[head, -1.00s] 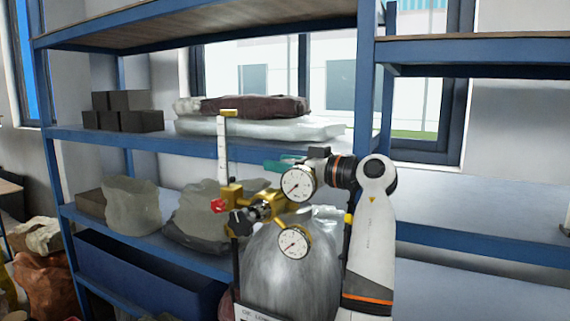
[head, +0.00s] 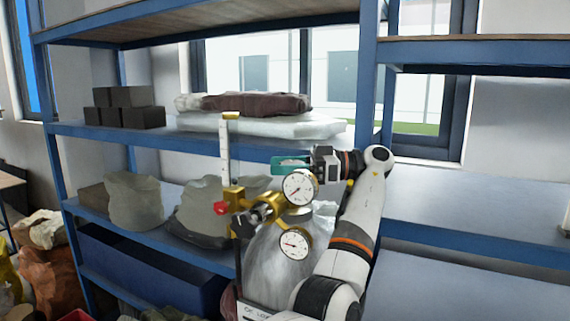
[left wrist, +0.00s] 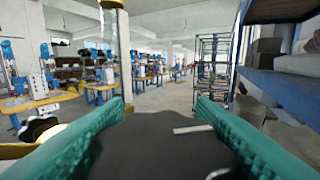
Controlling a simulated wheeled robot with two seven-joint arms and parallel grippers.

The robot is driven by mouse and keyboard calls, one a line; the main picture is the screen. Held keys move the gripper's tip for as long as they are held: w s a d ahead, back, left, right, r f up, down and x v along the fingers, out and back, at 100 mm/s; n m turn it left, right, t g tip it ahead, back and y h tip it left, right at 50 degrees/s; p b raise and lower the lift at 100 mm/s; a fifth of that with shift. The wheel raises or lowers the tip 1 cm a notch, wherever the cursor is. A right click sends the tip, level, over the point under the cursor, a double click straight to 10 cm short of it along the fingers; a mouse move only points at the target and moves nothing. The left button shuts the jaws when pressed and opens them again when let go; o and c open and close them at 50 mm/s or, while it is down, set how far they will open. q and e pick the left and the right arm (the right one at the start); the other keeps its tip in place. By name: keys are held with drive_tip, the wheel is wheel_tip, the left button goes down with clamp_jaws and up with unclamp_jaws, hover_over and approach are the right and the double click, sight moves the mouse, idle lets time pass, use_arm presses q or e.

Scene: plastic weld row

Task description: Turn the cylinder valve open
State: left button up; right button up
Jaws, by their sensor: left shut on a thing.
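The gas cylinder (head: 275,267) stands upright in front of the shelves, with a brass regulator (head: 262,208) at its top. The regulator carries two round white gauges, an upper one (head: 299,187) and a lower one (head: 295,244), a black knob (head: 243,224) and a red knob (head: 220,208). My left gripper (head: 290,162) is just above the upper gauge, with teal fingers. In the left wrist view the fingers are shut on a dark valve handwheel (left wrist: 160,145) with a white mark. The handwheel cannot be made out in the head view. My right gripper is not in view.
A clear flow tube (head: 226,150) with a yellow cap rises left of the gripper. Blue shelving (head: 200,144) with bags and dark blocks (head: 125,107) stands close behind. A blue bin (head: 150,272) is at lower left.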

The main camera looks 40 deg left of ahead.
sight(286, 162)
use_arm(q)
drive_tip(key=shift+r, duration=0.1)
idle(0.3)
drive_tip(key=o, duration=1)
drive_tip(key=shift+c, duration=0.2)
wheel_tip(286, 162, up, 10)
drive_tip(key=shift+w, duration=0.1)
